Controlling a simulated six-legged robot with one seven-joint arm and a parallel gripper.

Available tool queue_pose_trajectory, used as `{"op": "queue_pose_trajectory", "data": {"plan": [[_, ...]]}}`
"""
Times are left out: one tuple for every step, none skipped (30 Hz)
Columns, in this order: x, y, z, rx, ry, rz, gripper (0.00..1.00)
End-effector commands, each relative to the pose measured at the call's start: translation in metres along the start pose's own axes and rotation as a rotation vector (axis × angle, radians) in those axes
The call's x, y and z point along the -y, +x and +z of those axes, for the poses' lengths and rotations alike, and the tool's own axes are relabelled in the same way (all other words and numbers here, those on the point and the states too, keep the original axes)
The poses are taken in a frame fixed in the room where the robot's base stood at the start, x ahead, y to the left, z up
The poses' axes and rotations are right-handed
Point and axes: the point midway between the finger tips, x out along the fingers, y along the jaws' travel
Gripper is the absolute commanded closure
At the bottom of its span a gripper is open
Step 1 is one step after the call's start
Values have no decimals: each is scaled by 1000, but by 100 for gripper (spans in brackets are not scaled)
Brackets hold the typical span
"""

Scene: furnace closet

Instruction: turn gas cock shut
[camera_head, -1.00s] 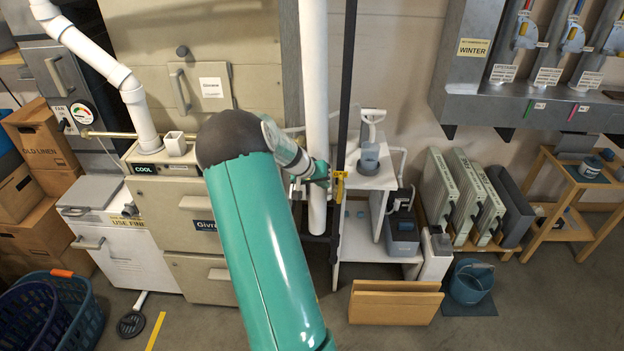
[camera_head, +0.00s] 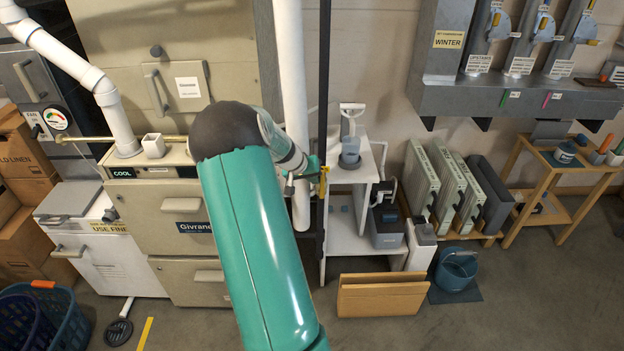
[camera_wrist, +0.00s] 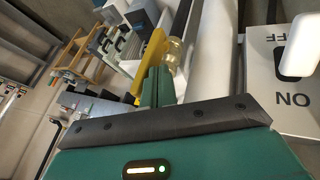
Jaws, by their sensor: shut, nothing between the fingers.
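The gas cock has a yellow lever (camera_head: 323,181) on the dark vertical pipe, beside the thick white pipe. In the wrist view the yellow lever (camera_wrist: 151,60) stands along the fingers, with the brass valve body (camera_wrist: 174,54) just behind it. My gripper (camera_head: 311,170) is right at the lever, on its left side in the head view. In the wrist view my green gripper fingers (camera_wrist: 158,88) are together and hold nothing. I cannot tell whether they touch the lever. My green arm hides part of the furnace front.
The white pipe (camera_head: 291,110) and dark pipe (camera_head: 323,90) run vertically beside my gripper. A white shelf unit (camera_head: 345,232) stands right of them. The cream furnace (camera_head: 180,225) is left. A wooden panel (camera_head: 382,294) and blue bucket (camera_head: 456,270) are on the floor; open floor lies front right.

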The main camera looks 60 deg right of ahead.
Motion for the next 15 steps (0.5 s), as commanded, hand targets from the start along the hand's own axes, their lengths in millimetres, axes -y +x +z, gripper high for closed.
{"op": "queue_pose_trajectory", "data": {"plan": [[-1,0,0,2,4,-4,100],[-2,0,0,2,5,-8,100],[-2,0,0,3,5,-12,100],[-2,0,0,3,6,-15,100],[-2,0,0,4,7,-19,100],[-3,0,0,5,10,-24,100],[-3,0,-1,5,12,-27,100],[-4,0,-1,6,15,-31,100],[-4,0,-1,7,17,-35,100],[-5,1,-1,8,18,-39,100],[-6,1,-1,9,19,-43,100],[-6,1,-1,10,23,-50,100],[-6,1,-1,12,26,-57,100],[-7,1,-1,14,29,-63,100],[-9,1,-2,17,34,-73,100]]}}
